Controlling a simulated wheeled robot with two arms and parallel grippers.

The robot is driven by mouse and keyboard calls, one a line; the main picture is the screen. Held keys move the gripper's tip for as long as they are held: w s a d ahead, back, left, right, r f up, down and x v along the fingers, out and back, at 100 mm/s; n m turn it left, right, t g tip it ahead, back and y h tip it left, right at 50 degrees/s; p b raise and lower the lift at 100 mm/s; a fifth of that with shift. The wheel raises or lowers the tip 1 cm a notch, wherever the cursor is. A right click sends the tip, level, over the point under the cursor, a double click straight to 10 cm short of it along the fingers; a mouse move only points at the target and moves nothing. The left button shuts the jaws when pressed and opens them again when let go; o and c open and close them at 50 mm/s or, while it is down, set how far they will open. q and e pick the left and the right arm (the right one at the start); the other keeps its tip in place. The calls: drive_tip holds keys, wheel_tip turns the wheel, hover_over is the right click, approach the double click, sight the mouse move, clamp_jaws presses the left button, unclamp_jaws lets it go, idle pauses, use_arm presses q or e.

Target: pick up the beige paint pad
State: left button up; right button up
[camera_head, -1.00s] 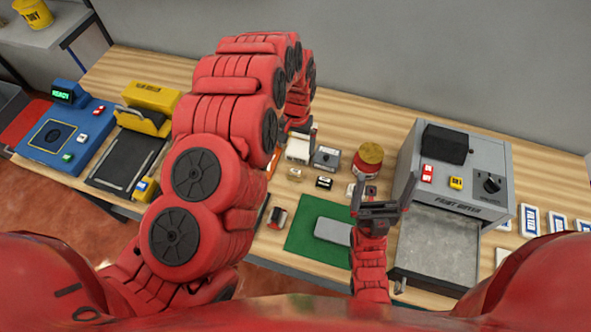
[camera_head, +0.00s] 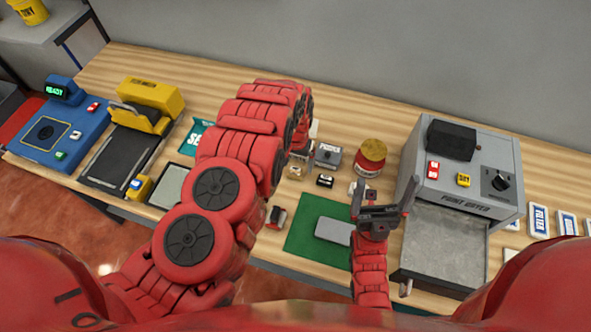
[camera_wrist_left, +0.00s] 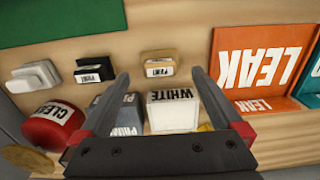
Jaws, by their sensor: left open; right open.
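The beige paint pad (camera_head: 296,170) lies on the wooden table, just in front of the end of my left arm in the head view. In the left wrist view the beige paint pad (camera_wrist_left: 158,66) has a white label and appears between and slightly beyond the fingertips of my left gripper (camera_wrist_left: 160,76). That gripper is open and empty; in the head view its fingers are largely hidden by my arm. A black pad (camera_head: 325,181) and a whitish pad (camera_wrist_left: 35,76) lie beside it in a row. My right gripper (camera_head: 383,198) is open and empty, beside the green mat (camera_head: 302,222).
A box marked WHITE (camera_wrist_left: 172,112) and a grey primer box (camera_head: 328,155) stand close by my left gripper. A red jar (camera_head: 370,158) stands right of them. The grey paint dryer (camera_head: 464,175) is at the right. An orange LEAK panel (camera_wrist_left: 258,60) shows in the wrist view.

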sight(295, 169)
use_arm(q)
drive_tip(key=shift+s+f+p, duration=0.15)
drive_tip(key=shift+f+p, duration=0.15)
drive_tip(key=shift+f, duration=0.05)
drive_tip(key=shift+f+p, duration=0.3)
drive_tip(key=shift+f, duration=1)
drive_tip(key=c, duration=1.3)
drive_tip(key=shift+r, duration=0.15)
